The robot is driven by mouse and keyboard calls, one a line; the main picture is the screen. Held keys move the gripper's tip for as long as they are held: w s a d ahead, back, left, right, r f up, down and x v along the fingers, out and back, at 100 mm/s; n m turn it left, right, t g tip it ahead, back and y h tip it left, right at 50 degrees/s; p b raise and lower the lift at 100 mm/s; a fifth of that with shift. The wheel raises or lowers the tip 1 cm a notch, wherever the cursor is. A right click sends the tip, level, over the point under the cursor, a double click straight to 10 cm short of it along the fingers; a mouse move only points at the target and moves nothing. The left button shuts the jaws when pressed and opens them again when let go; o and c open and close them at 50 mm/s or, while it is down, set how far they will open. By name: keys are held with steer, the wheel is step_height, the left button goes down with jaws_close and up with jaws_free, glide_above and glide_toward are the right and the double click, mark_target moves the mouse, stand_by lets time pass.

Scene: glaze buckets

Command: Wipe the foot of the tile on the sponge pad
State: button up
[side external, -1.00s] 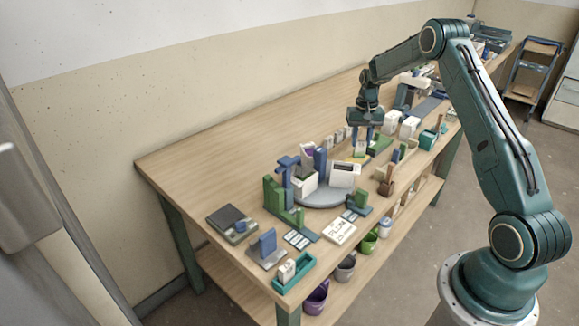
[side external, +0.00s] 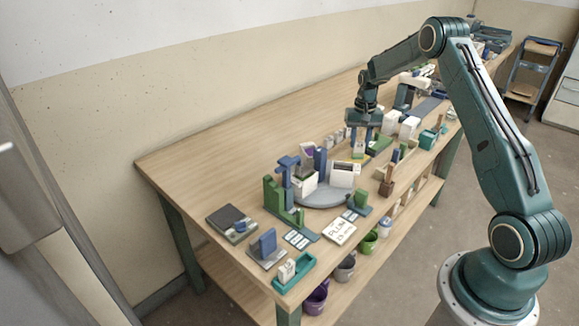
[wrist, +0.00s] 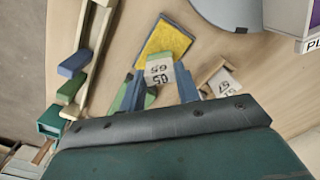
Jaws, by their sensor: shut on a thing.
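My gripper (side external: 361,136) is low over the far half of the bench. In the wrist view its blue fingers (wrist: 160,83) are shut on a small pale tile (wrist: 159,72) with dark markings like "65". The sponge pad (wrist: 168,40) is a yellow rectangle in a blue-grey tray, just beyond the tile in the wrist view. The tile overlaps the pad's near edge there. I cannot tell whether its foot touches the pad.
A wooden stand with another marked pale piece (wrist: 222,82) is right of my fingers in the wrist view. A long wooden rack (wrist: 88,55) is at left. In the side view, a grey round turntable (side external: 322,203) bears white bins. The bench's back left is clear.

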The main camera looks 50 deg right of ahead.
steer(key=shift+a, duration=0.5)
steer(key=shift+a, duration=0.55)
steer(key=shift+d, duration=0.2)
steer(key=shift+d, duration=0.65)
steer(key=shift+d, duration=0.2)
steer(key=shift+d, duration=0.75)
steer(key=shift+f, duration=0.1)
